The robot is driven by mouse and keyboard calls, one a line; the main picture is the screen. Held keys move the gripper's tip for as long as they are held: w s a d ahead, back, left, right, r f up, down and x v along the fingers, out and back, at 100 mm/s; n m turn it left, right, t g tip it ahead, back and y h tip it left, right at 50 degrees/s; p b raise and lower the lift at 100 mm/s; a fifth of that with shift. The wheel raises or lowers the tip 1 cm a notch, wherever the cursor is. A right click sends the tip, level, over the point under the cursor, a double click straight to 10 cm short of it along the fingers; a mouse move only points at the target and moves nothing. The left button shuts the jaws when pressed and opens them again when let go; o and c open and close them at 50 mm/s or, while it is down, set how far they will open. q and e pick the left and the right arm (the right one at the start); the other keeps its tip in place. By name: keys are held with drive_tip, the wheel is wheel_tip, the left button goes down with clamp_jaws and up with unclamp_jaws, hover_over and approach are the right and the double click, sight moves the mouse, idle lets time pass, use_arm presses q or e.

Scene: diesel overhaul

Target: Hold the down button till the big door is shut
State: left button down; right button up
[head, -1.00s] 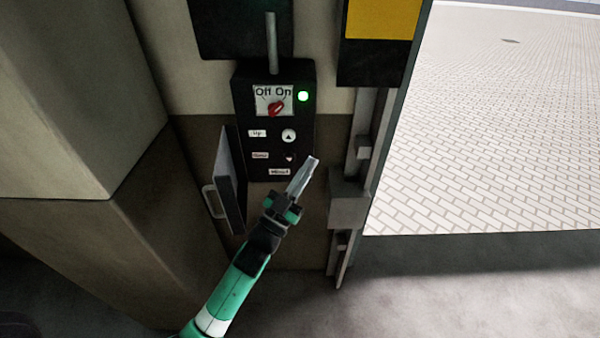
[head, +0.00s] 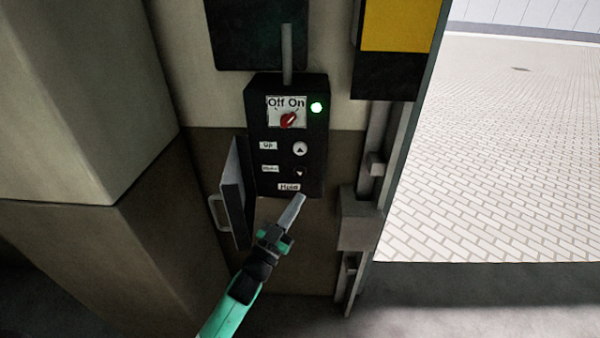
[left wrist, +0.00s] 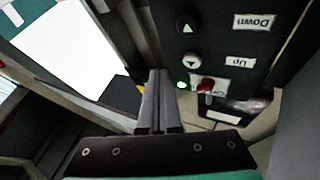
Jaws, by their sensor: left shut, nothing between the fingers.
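A black control box (head: 287,135) hangs on the wall in the head view, with a dark down button (head: 299,172) below a white up button (head: 300,149). In the left wrist view the box appears upside down, with the down button (left wrist: 187,25) above the up button (left wrist: 192,62). My left gripper (head: 299,198) is shut and empty. In the head view its tips appear just below the down button; I cannot tell whether they touch the box. The big door itself cannot be made out; a bright opening shows at the right. My right gripper is not in view.
A red switch (head: 288,119) points toward On, beside a lit green lamp (head: 316,107). The box's open cover (head: 237,190) sticks out at its left. A metal rail (head: 360,218) stands at the right, with bright paving (head: 490,150) beyond it.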

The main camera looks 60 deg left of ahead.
sight(300, 171)
use_arm(q)
drive_tip(key=w+a, duration=0.3)
drive_tip(key=a, duration=0.3)
drive_tip(key=shift+w+a, duration=0.15)
drive_tip(key=shift+w, duration=0.1)
drive_tip(key=shift+a, duration=0.1)
idle(1.7)
drive_tip(key=shift+w+a, duration=0.2)
drive_tip(key=shift+a, duration=0.05)
